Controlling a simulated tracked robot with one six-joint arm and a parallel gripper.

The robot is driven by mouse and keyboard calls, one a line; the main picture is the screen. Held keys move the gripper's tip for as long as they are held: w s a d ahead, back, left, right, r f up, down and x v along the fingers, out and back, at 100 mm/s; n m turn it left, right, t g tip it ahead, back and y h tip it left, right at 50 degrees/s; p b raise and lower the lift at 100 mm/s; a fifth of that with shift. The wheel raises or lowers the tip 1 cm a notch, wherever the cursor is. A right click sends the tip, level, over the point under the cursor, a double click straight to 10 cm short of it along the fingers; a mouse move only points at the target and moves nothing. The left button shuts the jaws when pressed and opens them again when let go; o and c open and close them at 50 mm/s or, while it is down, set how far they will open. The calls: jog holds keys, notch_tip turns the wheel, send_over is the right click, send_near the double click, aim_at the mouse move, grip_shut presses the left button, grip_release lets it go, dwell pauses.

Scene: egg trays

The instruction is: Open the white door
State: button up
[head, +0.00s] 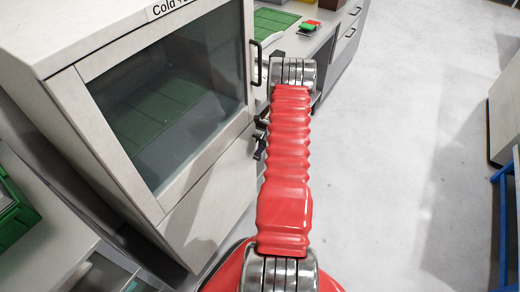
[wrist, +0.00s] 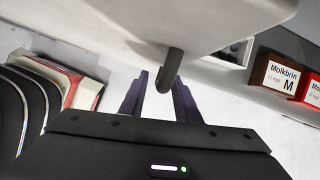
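The white door (head: 208,178) is the framed glass front of a white cabinet and looks closed. Its dark bar handle (head: 257,62) is at the door's right edge, beside my arm. In the wrist view the handle (wrist: 170,68) hangs down from the pale door edge and lines up between my fingers; I cannot tell how deep it sits between them. My gripper (wrist: 161,78) is open, with two dark fingers apart and nothing clamped. In the head view its dark fingers (head: 261,139) show below the handle, partly hidden by my red arm.
A counter with drawers (head: 347,37) stands behind the cabinet, with small red and green items (head: 309,27) on top. Labelled boxes (wrist: 287,78) show at the right of the wrist view. A blue frame (head: 506,225) is at the far right. The floor between is clear.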

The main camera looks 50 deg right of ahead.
jog(key=shift+w+f, duration=0.15)
jog(key=shift+f, duration=0.25)
grip_shut()
dwell(0.5)
